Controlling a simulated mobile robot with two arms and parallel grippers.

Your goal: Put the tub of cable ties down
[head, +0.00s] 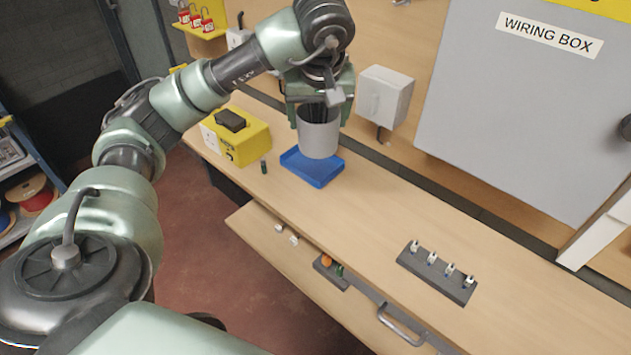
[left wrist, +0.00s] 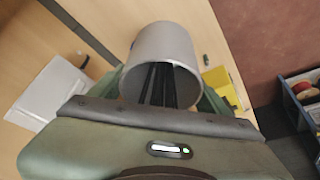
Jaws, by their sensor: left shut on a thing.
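The tub of cable ties (head: 319,138) is a grey cylinder. My left gripper (head: 318,108) is shut on it near its rim. In the head view the tub appears upright in front of the blue tray (head: 312,168), overlapping it; I cannot tell whether it touches the tray or the bench. In the left wrist view the tub (left wrist: 162,45) sits between the fingers, with dark cable ties (left wrist: 160,85) inside. My right gripper is not in view.
A yellow box (head: 236,135) stands left of the tray, with a small dark green item (head: 264,167) between. A white wall box (head: 385,97) is behind. A grey strip with connectors (head: 437,272) lies right; the bench between is clear. A drawer (head: 290,262) is open below.

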